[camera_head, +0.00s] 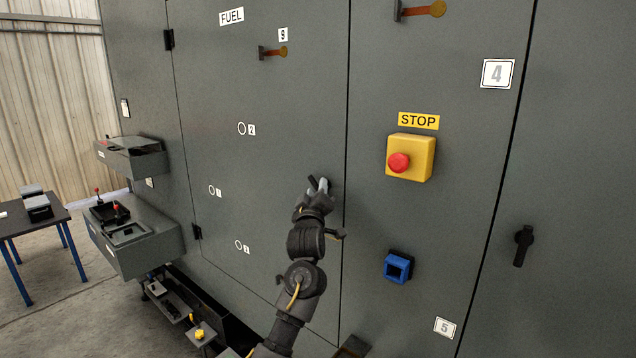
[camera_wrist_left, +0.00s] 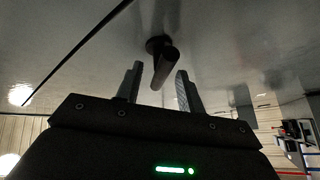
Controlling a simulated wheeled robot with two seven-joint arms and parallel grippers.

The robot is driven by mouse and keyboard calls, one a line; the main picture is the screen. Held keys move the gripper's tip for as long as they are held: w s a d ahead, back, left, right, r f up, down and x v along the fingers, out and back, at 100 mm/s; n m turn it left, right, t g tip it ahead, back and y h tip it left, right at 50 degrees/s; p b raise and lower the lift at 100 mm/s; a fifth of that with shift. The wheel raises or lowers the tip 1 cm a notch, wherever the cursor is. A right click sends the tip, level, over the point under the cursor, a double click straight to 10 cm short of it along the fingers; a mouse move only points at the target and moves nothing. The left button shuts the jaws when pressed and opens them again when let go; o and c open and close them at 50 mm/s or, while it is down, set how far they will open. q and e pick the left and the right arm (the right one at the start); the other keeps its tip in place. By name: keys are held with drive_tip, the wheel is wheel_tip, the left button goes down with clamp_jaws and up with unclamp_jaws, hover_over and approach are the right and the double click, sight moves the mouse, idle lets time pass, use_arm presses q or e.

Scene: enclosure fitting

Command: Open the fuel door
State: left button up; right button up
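The fuel door (camera_head: 270,110) is a tall dark grey panel with a FUEL label (camera_head: 231,16) at its top. It looks shut, flush with the neighbouring panels, with hinges on its left edge. My left gripper (camera_head: 318,185) is at the door's right edge, about mid-height. In the left wrist view its two fingers (camera_wrist_left: 158,88) are spread apart. A dark lever handle (camera_wrist_left: 164,64) sticks out from the panel just ahead of and partly between them, with no clear contact. In the head view the gripper mostly hides this handle. My right gripper is not in view.
Right of the door are a yellow box with a red STOP button (camera_head: 399,162), a blue socket (camera_head: 398,267) and another black handle (camera_head: 523,245). Grey boxes (camera_head: 135,235) jut out at left, beside a table (camera_head: 38,222).

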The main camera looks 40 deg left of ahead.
use_arm(q)
drive_tip(key=shift+x, duration=0.9)
clamp_jaws()
